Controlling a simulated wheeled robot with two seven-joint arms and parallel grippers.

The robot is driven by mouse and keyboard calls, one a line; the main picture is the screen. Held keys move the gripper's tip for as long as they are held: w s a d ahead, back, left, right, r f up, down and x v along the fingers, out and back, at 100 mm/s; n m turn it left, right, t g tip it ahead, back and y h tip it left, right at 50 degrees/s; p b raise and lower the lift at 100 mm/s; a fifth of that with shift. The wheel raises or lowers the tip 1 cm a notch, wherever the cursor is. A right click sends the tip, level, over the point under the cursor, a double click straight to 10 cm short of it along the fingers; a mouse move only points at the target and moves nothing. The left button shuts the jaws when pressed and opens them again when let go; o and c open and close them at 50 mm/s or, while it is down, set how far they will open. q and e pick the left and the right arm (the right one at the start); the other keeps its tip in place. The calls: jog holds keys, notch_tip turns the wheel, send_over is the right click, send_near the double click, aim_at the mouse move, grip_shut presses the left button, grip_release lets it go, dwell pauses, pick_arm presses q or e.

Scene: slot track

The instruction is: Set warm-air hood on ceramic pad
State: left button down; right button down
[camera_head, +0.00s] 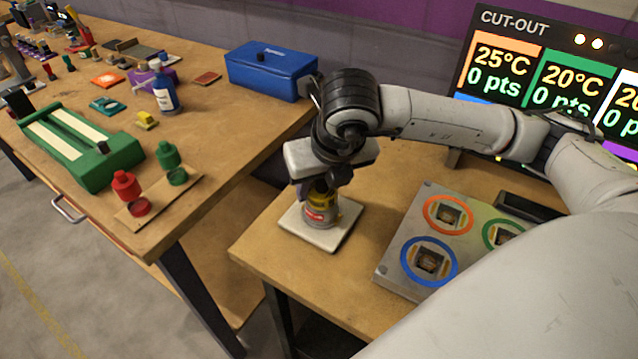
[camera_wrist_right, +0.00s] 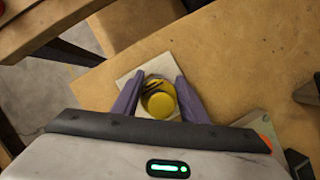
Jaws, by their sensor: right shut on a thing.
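The warm-air hood (camera_head: 319,208) is a small upright can-like thing with a yellow top and a red label. It stands over the white square ceramic pad (camera_head: 336,238), and its base appears to rest on it. In the right wrist view the hood's yellow top (camera_wrist_right: 158,101) lies between the purple fingers, with the pale pad (camera_wrist_right: 152,66) beneath. My right gripper (camera_head: 319,186) comes down from above and is shut on the hood. Its fingers also show in the right wrist view (camera_wrist_right: 156,98). My left gripper is not in view.
A metal plate (camera_head: 385,268) with coloured rings around square sockets lies right of the pad. A score screen (camera_head: 555,75) stands behind. The left table holds a blue box (camera_head: 270,72), a green track device (camera_head: 84,148) and red and green bottles. A gap separates the tables.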

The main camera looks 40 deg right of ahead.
aim_at(328, 199)
jog(key=shift+r, duration=0.1)
dwell(0.7)
jog(key=c, duration=1)
grip_release()
jog(key=shift+f, duration=0.2)
jog(key=v, duration=1)
jog(key=shift+s+r, duration=0.1)
jog(key=shift+r, duration=0.15)
